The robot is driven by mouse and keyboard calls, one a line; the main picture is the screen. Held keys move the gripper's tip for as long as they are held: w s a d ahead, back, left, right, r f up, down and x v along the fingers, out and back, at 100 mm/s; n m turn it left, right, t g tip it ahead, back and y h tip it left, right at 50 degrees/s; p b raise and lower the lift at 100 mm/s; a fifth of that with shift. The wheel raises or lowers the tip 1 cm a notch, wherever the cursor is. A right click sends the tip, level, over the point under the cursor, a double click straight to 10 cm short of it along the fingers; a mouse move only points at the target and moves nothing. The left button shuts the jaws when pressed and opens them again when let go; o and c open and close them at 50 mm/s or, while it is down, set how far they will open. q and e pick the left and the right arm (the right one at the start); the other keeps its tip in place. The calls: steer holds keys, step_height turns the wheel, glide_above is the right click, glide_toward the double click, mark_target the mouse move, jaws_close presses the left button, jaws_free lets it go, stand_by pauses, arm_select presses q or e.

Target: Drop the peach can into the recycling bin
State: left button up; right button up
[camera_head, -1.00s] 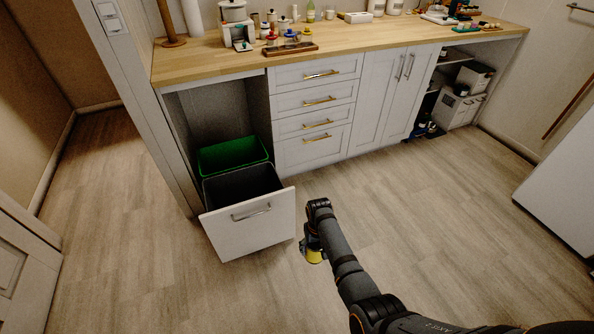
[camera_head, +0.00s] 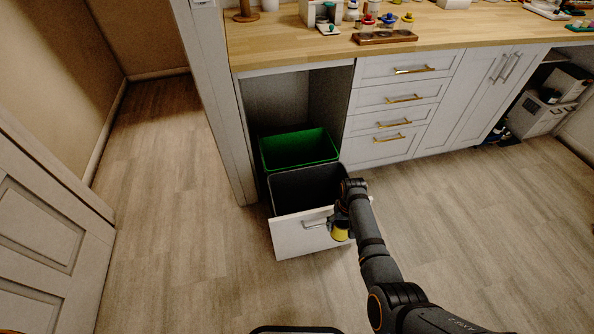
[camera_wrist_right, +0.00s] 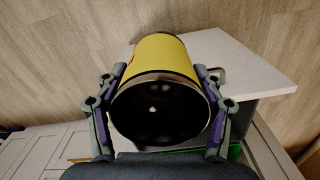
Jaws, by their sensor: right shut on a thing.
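A yellow can (camera_wrist_right: 163,58), the peach can by its look, is between the fingers of my right gripper (camera_wrist_right: 160,110) in the right wrist view, with its dark metal end facing the camera. In the head view, the can (camera_head: 340,234) hangs under my right gripper (camera_head: 341,220), in front of the pulled-out drawer front (camera_head: 290,238). Behind that front are two bins, a green one (camera_head: 300,148) at the back and a dark grey one (camera_head: 300,187) nearer. The right wrist hides the grey bin's right corner. No label shows which bin is for recycling. My left gripper is not in view.
A wooden counter (camera_head: 450,25) with jars and small items runs along the back above closed white drawers (camera_head: 400,98). A white door (camera_head: 45,240) stands at the left. Floor is clear on both sides of the bin drawer.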

steer(key=shift+w+a, duration=0.1)
arm_select(q)
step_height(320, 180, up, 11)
steer(key=p, duration=1.1)
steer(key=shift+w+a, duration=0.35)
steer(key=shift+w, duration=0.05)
arm_select(e)
steer(key=s+d+r, duration=0.2)
steer(key=s+r, duration=0.1)
steer(key=r, duration=0.6)
steer(key=s+d+r, duration=0.2)
steer(key=s+r, duration=0.1)
steer(key=r, duration=0.6)
